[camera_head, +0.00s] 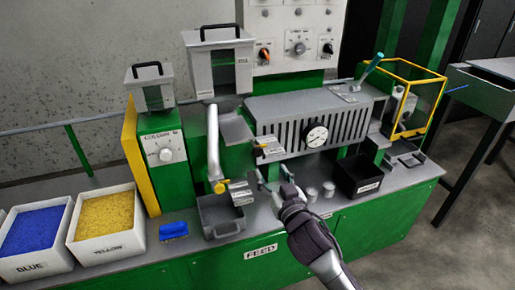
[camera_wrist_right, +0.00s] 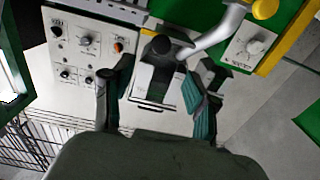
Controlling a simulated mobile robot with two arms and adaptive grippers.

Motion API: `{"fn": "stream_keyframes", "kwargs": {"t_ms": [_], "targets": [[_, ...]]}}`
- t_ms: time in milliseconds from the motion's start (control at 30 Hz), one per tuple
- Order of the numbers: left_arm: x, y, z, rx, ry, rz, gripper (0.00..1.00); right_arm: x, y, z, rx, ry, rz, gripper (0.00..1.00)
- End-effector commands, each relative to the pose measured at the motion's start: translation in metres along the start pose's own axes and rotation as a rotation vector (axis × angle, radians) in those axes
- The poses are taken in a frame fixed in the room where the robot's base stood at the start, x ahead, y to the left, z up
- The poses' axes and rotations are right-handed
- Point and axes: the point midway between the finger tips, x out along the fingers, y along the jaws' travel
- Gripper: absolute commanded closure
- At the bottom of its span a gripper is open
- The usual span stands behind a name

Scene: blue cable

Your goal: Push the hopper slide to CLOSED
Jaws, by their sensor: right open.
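The grey hopper (camera_head: 220,65) with a black top handle stands high on the green machine, left of the dial panel. In the right wrist view, the hopper (camera_wrist_right: 155,85) appears upside down, and a round black knob (camera_wrist_right: 160,45) shows in front of it. I cannot tell for sure which part is the slide, or its position. A grey sloped plate (camera_head: 235,128) sits below the hopper. My right gripper (camera_head: 276,184) is over the bench front, below the hopper. It is open and empty, with its fingers (camera_wrist_right: 153,96) apart. My left gripper is not in view.
A grey tray (camera_head: 222,233), blue brush (camera_head: 174,231), black bin (camera_head: 345,188) and small metal cups (camera_head: 312,194) are nearby. Blue and yellow pellet bins stand at left.

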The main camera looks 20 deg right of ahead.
Motion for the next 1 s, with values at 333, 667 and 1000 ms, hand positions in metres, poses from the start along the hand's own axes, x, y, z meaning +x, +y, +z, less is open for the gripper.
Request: {"fn": "stream_keyframes", "kwargs": {"t_ms": [333,667,1000], "targets": [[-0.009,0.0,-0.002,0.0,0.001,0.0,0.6,0.075,0.0,-0.002,-0.001,0.001,0.0,0.42],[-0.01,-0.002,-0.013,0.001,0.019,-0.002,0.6,0.108,0.0,0.0,-0.001,-0.001,0.0,0.42],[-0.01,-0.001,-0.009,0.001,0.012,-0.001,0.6,0.109,0.0,0.001,0.0,-0.001,-0.001,0.5]]}}
